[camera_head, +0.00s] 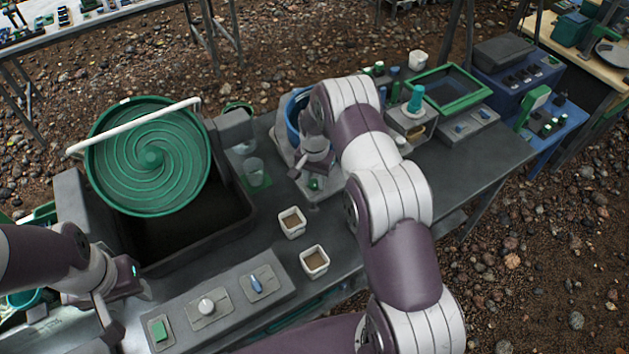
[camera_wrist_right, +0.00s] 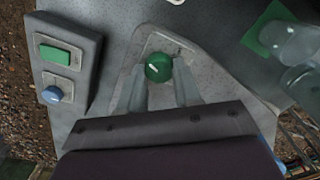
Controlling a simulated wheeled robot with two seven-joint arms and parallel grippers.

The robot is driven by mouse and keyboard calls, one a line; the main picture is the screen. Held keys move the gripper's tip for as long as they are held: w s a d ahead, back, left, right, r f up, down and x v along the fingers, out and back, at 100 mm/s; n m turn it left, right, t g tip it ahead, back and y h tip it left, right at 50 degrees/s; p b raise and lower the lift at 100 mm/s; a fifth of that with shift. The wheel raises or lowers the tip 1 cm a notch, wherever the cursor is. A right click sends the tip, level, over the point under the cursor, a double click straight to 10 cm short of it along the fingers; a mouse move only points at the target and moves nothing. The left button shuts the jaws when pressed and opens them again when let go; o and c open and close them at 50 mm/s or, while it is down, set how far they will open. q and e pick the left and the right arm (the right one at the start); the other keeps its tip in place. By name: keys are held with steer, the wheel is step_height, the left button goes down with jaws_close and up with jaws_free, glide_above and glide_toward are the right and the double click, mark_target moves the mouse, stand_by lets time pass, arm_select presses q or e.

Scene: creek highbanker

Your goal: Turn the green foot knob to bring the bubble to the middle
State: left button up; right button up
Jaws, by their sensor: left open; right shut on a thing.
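The green foot knob (camera_wrist_right: 158,67) has a white mark on its top and sits on a grey plate (camera_wrist_right: 205,75) in the right wrist view. My right gripper (camera_wrist_right: 160,88) is shut on it, with one finger on each side. In the head view the right gripper (camera_head: 311,176) is partly hidden by its own wrist, and a bit of the green knob (camera_head: 315,184) shows below it. My left gripper (camera_head: 108,312) is open at the lower left, beside the control panel, away from the knob. I cannot make out a bubble in either view.
A green spiral wheel (camera_head: 150,158) stands over a dark tub at left. Two small white cups (camera_head: 314,262) (camera_head: 292,222) stand near my right arm. A grey control panel (camera_head: 225,290) lies at the front. A clear cup (camera_head: 253,170) stands on a green pad left of my right gripper.

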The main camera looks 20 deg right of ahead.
mark_target(314, 182)
steer(key=shift+m+b, duration=0.3)
steer(key=shift+m, duration=0.6)
steer(key=o, duration=0.9)
steer(key=shift+o, duration=0.7)
steer(key=shift+s+a+r, duration=0.1)
step_height(314, 182, up, 13)
steer(key=b, duration=0.2)
